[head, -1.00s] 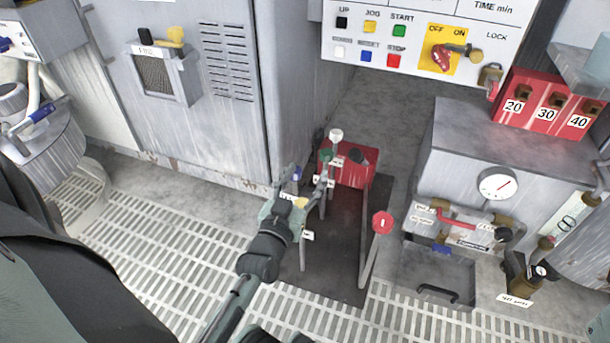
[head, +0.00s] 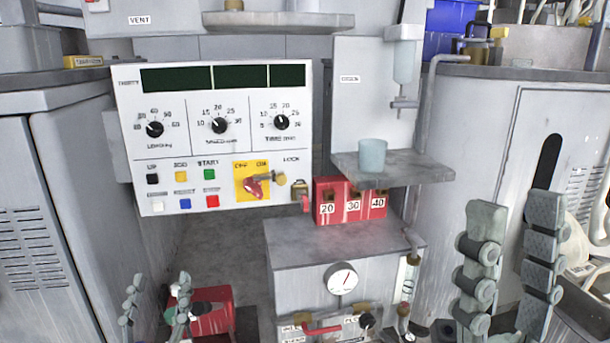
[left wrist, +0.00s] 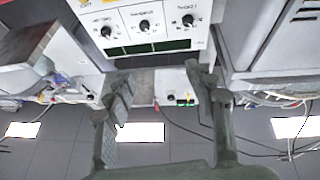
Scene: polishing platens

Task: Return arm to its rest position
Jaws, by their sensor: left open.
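My left gripper (head: 160,283) shows at the lower left of the head view, pointing up, its two grey fingers spread with nothing between them. It also shows in the left wrist view (left wrist: 158,78), open and empty, with the control panel (left wrist: 150,28) beyond its fingertips. My right gripper (head: 514,205) stands at the lower right of the head view, fingers upright and apart, with nothing between them. The arms behind both grippers are mostly out of view.
The white control panel (head: 222,125) has dials and a red switch on yellow. A red block (head: 340,219) marked 20, 30, 40 sits on a grey cabinet (head: 300,250). A shelf (head: 400,171) holds a cup (head: 372,155). A red box (head: 215,295) shows behind my left gripper.

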